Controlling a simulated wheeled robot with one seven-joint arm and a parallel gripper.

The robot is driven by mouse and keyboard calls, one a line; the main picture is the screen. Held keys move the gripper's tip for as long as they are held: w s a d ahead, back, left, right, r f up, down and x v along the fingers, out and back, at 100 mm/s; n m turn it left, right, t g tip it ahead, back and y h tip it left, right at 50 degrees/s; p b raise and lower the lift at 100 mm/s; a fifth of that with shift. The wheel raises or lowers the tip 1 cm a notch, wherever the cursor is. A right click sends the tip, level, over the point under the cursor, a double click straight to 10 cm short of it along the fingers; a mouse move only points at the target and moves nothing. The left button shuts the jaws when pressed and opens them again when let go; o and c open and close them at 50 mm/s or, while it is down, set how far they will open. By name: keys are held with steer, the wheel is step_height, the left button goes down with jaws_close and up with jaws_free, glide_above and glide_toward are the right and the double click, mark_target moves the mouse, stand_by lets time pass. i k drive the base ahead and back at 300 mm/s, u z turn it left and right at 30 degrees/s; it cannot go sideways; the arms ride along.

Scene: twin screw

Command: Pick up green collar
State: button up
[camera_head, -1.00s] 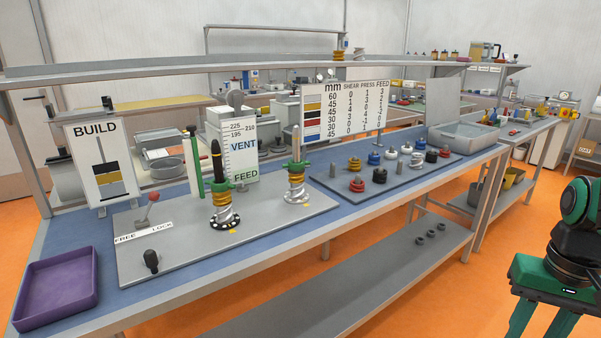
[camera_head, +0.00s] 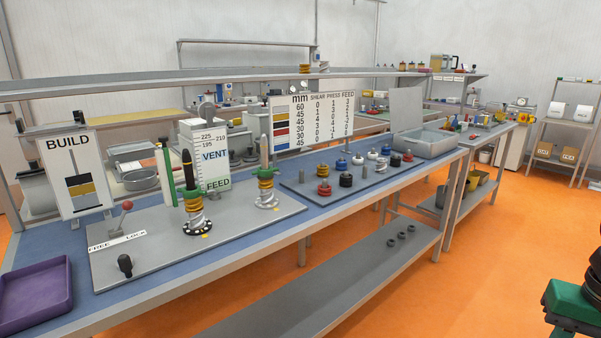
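Two green collars sit on upright screw posts on the grey plate (camera_head: 150,262). One green collar (camera_head: 187,193) is on the left post, above a yellow ring and a pale coil, with the dark post tip rising out of it. The other green collar (camera_head: 265,172) is on the right post, also above a yellow ring and coil. A tall green bar (camera_head: 168,173) stands beside the left collar. My gripper (camera_head: 562,331) is at the bottom right corner, far from both collars. Its fingertips are cut off by the frame edge.
A purple tray (camera_head: 38,318) lies at the bench's left end. A lever with a red knob (camera_head: 127,205) and a black knob (camera_head: 125,263) stand on the plate. A board (camera_head: 350,182) holds several coloured pieces, with a grey bin (camera_head: 424,144) beyond. Orange floor is clear in front.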

mark_target(260, 173)
steer(key=z, duration=1.5)
steer(key=i, duration=1.5)
steer(key=u, duration=2.95)
steer(key=i, duration=0.85)
steer(key=z, duration=0.05)
